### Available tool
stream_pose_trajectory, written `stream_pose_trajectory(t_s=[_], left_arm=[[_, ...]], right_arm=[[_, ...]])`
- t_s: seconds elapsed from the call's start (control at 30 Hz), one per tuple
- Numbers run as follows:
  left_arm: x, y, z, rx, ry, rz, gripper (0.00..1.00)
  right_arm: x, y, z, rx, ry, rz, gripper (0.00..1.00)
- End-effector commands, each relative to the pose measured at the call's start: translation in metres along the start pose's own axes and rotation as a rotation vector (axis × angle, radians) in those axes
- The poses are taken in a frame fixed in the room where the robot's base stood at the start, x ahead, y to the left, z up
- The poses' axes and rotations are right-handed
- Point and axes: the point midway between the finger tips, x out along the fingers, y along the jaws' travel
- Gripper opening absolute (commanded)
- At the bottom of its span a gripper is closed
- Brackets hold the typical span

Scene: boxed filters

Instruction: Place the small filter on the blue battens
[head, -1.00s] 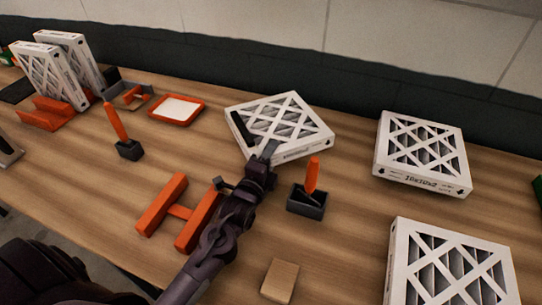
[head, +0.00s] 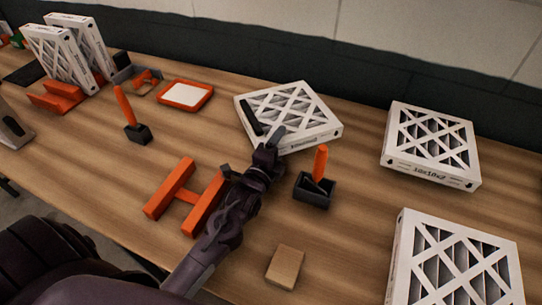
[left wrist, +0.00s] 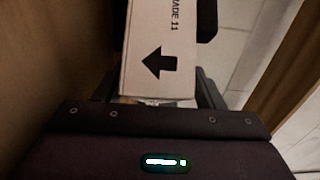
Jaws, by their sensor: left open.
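A white boxed filter (head: 300,112) with a lattice face lies flat at the middle back of the table. My left gripper (head: 263,128) is open at its near left edge, with one dark finger over the filter's top. In the left wrist view, the filter's printed side (left wrist: 158,65) with a black arrow lies between the open fingers; contact cannot be told. The battens in view (head: 172,188) are orange, joined like an H; no blue ones show. My right gripper is not in view.
Two filters (head: 52,58) stand in an orange rack (head: 55,98) at the far left. An orange tray (head: 187,94), an orange-handled tool (head: 130,115), a dark holder with an orange handle (head: 314,190) and a tan block (head: 285,267) stand around. The table between the right-hand filters and the holder is clear.

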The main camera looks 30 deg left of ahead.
Motion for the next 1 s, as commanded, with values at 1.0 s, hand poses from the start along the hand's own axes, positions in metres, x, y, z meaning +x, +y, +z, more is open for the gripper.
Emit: stream_pose_trajectory(t_s=[1.0], left_arm=[[-0.117,0.001,0.0,-0.001,0.0,0.003,0.62]], right_arm=[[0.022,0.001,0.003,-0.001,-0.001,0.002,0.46]])
